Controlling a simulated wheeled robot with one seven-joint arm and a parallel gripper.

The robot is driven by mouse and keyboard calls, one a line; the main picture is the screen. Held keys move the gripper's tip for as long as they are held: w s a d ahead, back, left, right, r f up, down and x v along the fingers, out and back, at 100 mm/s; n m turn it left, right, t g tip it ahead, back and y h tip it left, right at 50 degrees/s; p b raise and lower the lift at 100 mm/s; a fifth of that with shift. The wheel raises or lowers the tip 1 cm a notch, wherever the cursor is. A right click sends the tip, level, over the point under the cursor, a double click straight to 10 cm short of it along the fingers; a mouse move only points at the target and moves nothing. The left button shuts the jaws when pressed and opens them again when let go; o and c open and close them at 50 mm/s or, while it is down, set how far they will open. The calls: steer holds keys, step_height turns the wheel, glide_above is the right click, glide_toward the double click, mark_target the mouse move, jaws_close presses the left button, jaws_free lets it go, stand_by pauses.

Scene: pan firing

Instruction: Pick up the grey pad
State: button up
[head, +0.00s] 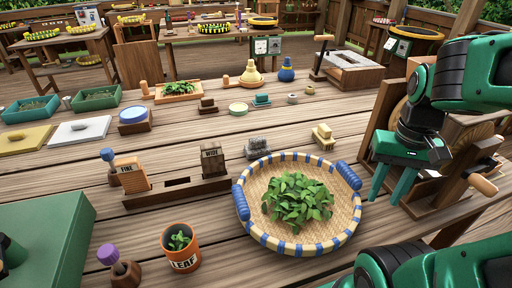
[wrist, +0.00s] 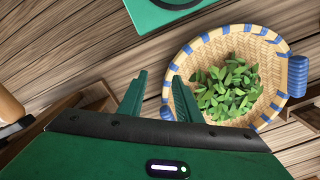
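A small dark-grey, rough-looking pad (head: 257,148) lies on the wooden table, just above the woven basket's upper left rim in the head view. It appears to have layers, but it is too small to tell clearly. My gripper (head: 386,196) is open and empty, to the right of the basket and well apart from the pad. In the wrist view my gripper (wrist: 156,88) shows two green fingers spread apart with the basket beside them. The pad cannot be made out in the wrist view.
The woven basket (head: 240,203) with blue handles holds green leaves (head: 298,200). A wooden sign block marked WIDE (head: 212,158) stands left of the pad. A yellowish block (head: 323,136) lies to its right. A wooden crank device (head: 450,180) stands beside my gripper. An orange LEAF cup (head: 181,250) stands in front.

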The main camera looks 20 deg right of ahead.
steer(key=o, duration=0.5)
steer(key=shift+s+r, duration=0.15)
steer(key=o, duration=0.5)
steer(key=shift+a+r, duration=0.1)
steer(key=shift+r, duration=0.3)
steer(key=w+r+n, duration=0.1)
steer(key=w+r, duration=0.1)
steer(key=w, duration=0.8)
steer(key=n, duration=0.5)
glide_above(258, 138)
steer(key=f, duration=0.8)
steer(key=shift+d, duration=0.25)
steer(key=shift+a+f, duration=0.2)
steer(key=shift+f, duration=1.15)
steer(key=shift+a+f, duration=0.15)
steer(key=shift+f, duration=1.2)
